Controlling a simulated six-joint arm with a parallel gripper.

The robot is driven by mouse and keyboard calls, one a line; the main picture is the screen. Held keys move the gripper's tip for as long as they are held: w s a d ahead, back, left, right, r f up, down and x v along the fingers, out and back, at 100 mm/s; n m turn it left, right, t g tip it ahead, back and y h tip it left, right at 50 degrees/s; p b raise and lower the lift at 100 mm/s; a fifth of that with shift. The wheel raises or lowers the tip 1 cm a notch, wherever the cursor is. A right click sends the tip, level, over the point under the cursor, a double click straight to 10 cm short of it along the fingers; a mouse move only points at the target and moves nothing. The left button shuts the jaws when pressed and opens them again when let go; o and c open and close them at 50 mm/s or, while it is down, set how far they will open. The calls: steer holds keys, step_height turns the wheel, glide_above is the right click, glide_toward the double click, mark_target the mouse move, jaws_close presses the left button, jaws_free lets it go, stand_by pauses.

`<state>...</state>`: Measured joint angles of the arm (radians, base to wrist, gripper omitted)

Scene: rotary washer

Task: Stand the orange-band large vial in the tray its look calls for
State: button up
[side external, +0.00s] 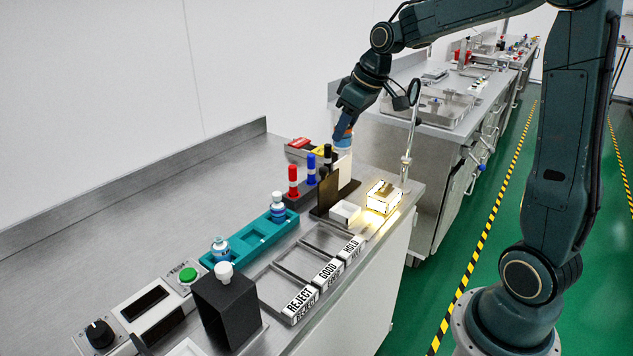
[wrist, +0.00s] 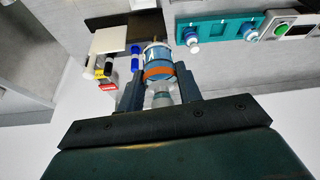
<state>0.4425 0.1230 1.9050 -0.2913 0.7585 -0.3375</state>
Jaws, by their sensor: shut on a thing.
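The orange-band large vial (wrist: 158,56) is between the fingers of my gripper (wrist: 159,92) in the wrist view, with its orange band and blue label showing. In the side view my gripper (side external: 345,122) holds the vial (side external: 343,136) above the far end of the bench, near the white and dark panels (side external: 329,190). The fingers partly hide it. Three shallow trays lie along the front edge: the REJECT tray (side external: 275,288), the GOOD tray (side external: 302,262) and the HOLD tray (side external: 325,238). All three look empty.
A teal rack (side external: 250,240) holds two smaller vials. Red, blue and black markers (side external: 311,168) stand beside the panels. A lit box (side external: 383,197) sits at the front right, a black stand (side external: 228,305) at the near end, and a magnifier post (side external: 407,150) behind.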

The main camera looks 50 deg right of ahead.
steer(key=s+a+n+g+y, duration=0.2)
steer(key=a+n+g+y, duration=0.2)
steer(key=a+n, duration=1.25)
steer(key=f, duration=1.6)
steer(key=shift+w+a, duration=0.15)
steer(key=shift+a, duration=0.05)
glide_above(305, 262)
steer(key=shift+f, duration=2.05)
steer(key=shift+f, duration=0.1)
steer(key=o, duration=1.1)
steer(key=shift+c, duration=0.2)
